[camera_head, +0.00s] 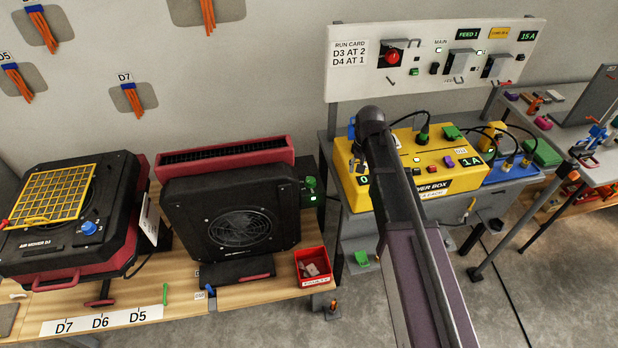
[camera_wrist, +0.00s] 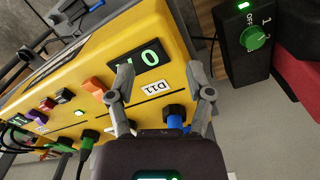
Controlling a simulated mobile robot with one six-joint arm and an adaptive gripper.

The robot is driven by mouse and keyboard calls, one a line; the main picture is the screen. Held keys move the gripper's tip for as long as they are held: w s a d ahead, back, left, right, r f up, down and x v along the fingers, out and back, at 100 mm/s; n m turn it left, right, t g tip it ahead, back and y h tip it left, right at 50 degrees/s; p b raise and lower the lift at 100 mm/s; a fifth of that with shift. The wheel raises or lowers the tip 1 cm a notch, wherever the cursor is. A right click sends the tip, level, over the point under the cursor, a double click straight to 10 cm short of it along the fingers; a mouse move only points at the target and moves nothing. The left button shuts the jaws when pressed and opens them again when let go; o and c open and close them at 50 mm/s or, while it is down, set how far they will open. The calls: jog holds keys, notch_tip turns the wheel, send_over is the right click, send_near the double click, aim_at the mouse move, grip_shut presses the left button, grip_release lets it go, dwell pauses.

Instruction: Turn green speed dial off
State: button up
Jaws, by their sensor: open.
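The green speed dial (camera_wrist: 254,38) is on the black control box (camera_wrist: 240,60) at the upper right of the wrist view, beside OFF, 1 and 2 markings. I cannot tell which marking it points to. A green light is lit beside it. In the head view the green dial (camera_head: 310,182) shows small, right of the black and red air mover. My gripper (camera_wrist: 165,84) is open and empty in the wrist view. Its fingers are in front of the yellow power box, left of and apart from the dial. In the head view my arm mostly hides the gripper.
The yellow power box (camera_head: 440,150) carries switches, plugs and a display, close to my fingers. A blue plug (camera_wrist: 174,114) shows between them. The air mover (camera_head: 235,215) stands beside the control box. A red bin (camera_head: 312,265) sits at the bench's front edge.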

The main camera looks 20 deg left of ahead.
send_over(310, 180)
jog(key=shift+r+n+p, duration=0.3)
jog(key=shift+r+p, duration=0.05)
jog(key=shift+r, duration=0.05)
jog(key=shift+f, duration=0.1)
notch_tip(310, 180, down, 14)
jog(key=b, duration=1.3)
jog(key=shift+w+r+b, duration=0.1)
jog(key=shift+r+b, duration=0.1)
jog(key=shift+b, duration=0.2)
jog(key=c, duration=0.9)
jog(key=shift+o, duration=0.2)
jog(key=shift+a, duration=0.3)
jog(key=shift+d, duration=0.25)
